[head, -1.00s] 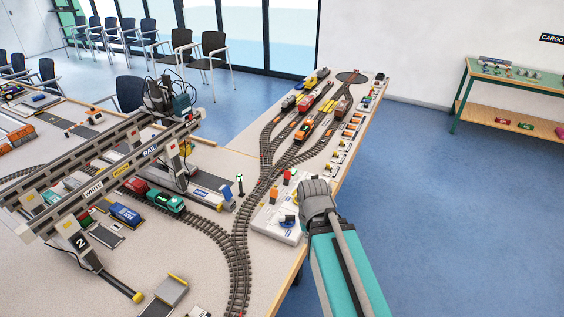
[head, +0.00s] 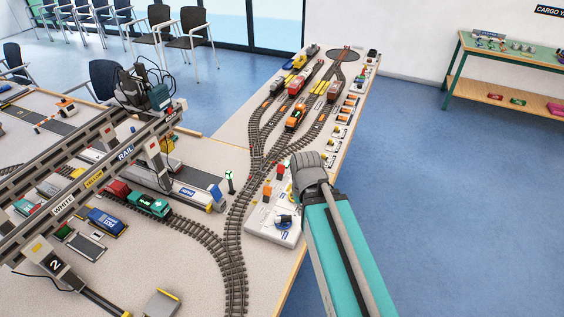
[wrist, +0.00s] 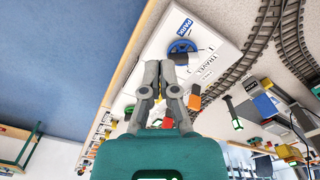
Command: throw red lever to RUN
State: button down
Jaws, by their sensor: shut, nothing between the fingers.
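A white control panel (head: 262,226) lies on the table edge beside the track. On it stand a red lever (head: 281,169), an orange lever (head: 267,194) and a blue wheel (head: 284,219). In the wrist view, my gripper (wrist: 161,68) is shut and empty over the panel, its tips just below the blue wheel (wrist: 182,48). The orange lever (wrist: 194,101) is right of the fingers, and the red lever (wrist: 168,123) shows partly behind them. I cannot tell whether the fingers touch anything. The RUN marking cannot be read. My arm hides the panel's right side in the head view.
Curved track (head: 233,245) with a green locomotive (head: 148,204) runs left of the panel. A small signal post (head: 230,181) stands beside it. A gantry crane (head: 95,175) spans the left table. Open blue floor lies to the right.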

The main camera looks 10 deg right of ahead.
jog(key=shift+w, duration=0.1)
jog(key=m+b, duration=0.4)
jog(key=m, duration=0.3)
send_near(280, 173)
jog(key=w+d, duration=0.4)
jog(key=w, duration=0.3)
jog(key=shift+w+d+r+g+y, duration=0.2)
jog(key=shift+d+r+g+y, duration=0.1)
jog(key=shift+r+g, duration=0.1)
jog(key=shift+f, duration=0.15)
jog(key=f+b, duration=0.9)
jog(key=b, duration=0.1)
jog(key=shift+s+a+f, duration=0.25)
jog(key=shift+s+f, duration=0.15)
jog(key=shift+s+a+r+p, duration=0.4)
jog(key=shift+s+p, duration=0.05)
jog(key=shift+s, duration=0.15)
jog(key=shift+s+a+r+p, duration=0.35)
jog(key=shift+s+p, duration=0.05)
jog(key=shift+s, duration=0.2)
jog(key=shift+s+a+r, duration=0.15)
jog(key=shift+s+a, duration=0.1)
jog(key=shift+s, duration=0.1)
